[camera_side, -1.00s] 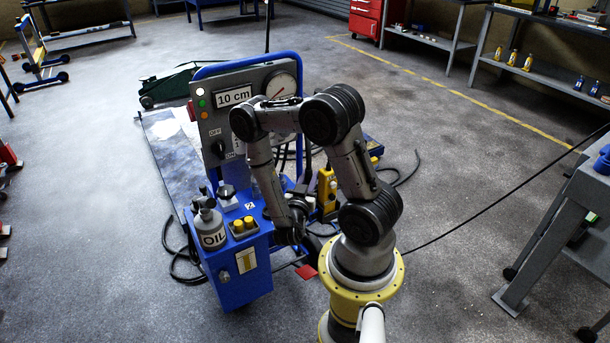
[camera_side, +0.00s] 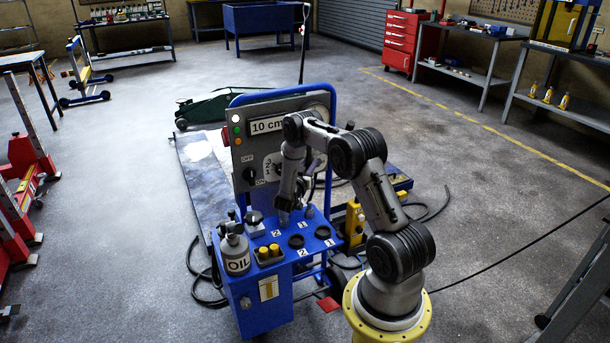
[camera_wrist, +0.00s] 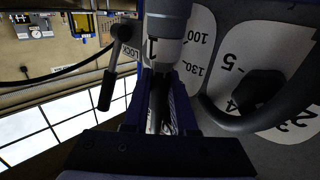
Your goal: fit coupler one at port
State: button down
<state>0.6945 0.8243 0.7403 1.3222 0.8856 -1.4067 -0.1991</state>
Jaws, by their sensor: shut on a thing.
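In the wrist view my gripper (camera_wrist: 160,115) is shut. A grey metal cylinder marked 1 (camera_wrist: 168,28), which looks like coupler one, stands in line at its fingertips. The fingers hide much of what is between them, and a dark hose (camera_wrist: 232,122) loops out to the right. In the side view my gripper (camera_side: 284,205) points down over the blue cart top, in front of the control panel (camera_side: 250,155). The cart top has black rings (camera_side: 296,241) with labels 1 and 2. I cannot tell which part is the port, nor whether the coupler touches it.
A dial knob (camera_wrist: 258,90) and a black lever by a LOCK label (camera_wrist: 107,88) are close to the gripper. Black hoses lie on the floor around the cart.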

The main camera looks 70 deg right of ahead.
jog(key=shift+s+d, duration=0.1)
jog(key=shift+s, duration=0.05)
jog(key=shift+f, duration=0.1)
jog(key=shift+f, duration=2.75)
jog(key=shift+f, duration=2.05)
jog(key=c, duration=0.6)
grip_release()
jog(key=shift+c, duration=0.2)
jog(key=shift+f, duration=0.1)
jog(key=a, duration=1.4)
jog(key=shift+d, duration=0.1)
